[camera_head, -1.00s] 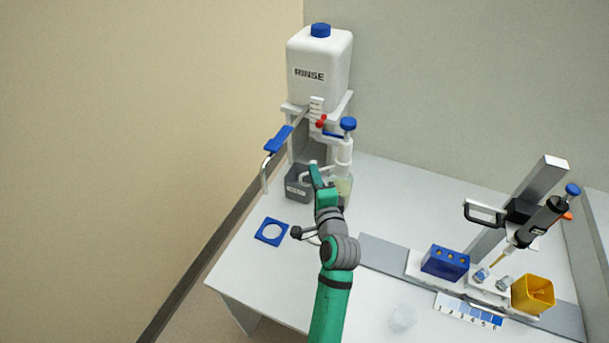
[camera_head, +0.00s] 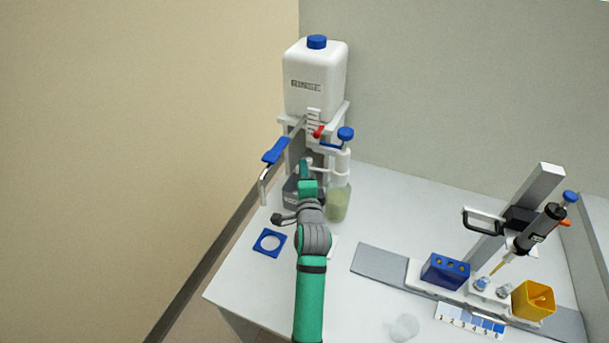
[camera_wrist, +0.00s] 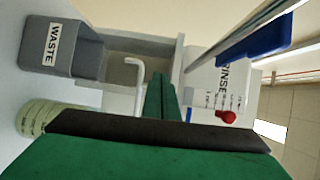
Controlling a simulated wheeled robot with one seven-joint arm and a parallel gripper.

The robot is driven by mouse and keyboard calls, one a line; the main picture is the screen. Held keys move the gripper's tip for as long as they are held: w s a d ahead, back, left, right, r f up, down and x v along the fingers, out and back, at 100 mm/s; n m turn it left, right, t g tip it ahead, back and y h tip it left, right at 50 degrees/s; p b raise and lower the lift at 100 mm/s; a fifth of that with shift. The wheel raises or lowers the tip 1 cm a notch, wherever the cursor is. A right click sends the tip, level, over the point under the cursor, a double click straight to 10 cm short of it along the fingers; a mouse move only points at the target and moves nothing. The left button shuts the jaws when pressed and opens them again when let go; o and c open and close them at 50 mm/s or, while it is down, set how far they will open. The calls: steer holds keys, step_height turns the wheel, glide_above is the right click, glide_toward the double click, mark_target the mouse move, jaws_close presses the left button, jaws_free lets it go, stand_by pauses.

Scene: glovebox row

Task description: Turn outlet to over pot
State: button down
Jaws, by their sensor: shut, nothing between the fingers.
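The outlet is a thin white bent tube (camera_wrist: 138,88) in the wrist view, its tip turned toward the grey WASTE pot (camera_wrist: 64,47). In the head view the tube is mostly hidden by my arm. It belongs to the dispenser with a blue knob (camera_head: 346,133) on a bottle of greenish liquid (camera_head: 338,203). The WASTE pot (camera_head: 290,190) stands left of that bottle, partly behind my gripper. My gripper (camera_head: 305,168) is shut and empty. In the wrist view its fingers (camera_wrist: 160,92) are close beside the tube; whether they touch it I cannot tell.
A white RINSE tank (camera_head: 315,85) with a red tap (camera_head: 319,132) stands behind on a stand. A blue-handled metal rod (camera_head: 275,151) juts out left. A pipette stand (camera_head: 535,210) and yellow box (camera_head: 533,300) are at right.

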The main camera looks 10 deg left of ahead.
steer(key=shift+x, duration=0.95)
steer(key=shift+w, duration=0.1)
steer(key=s+a, duration=0.5)
steer(key=s, duration=0.8)
steer(key=shift+s+r, duration=0.15)
steer(key=shift+r, duration=0.3)
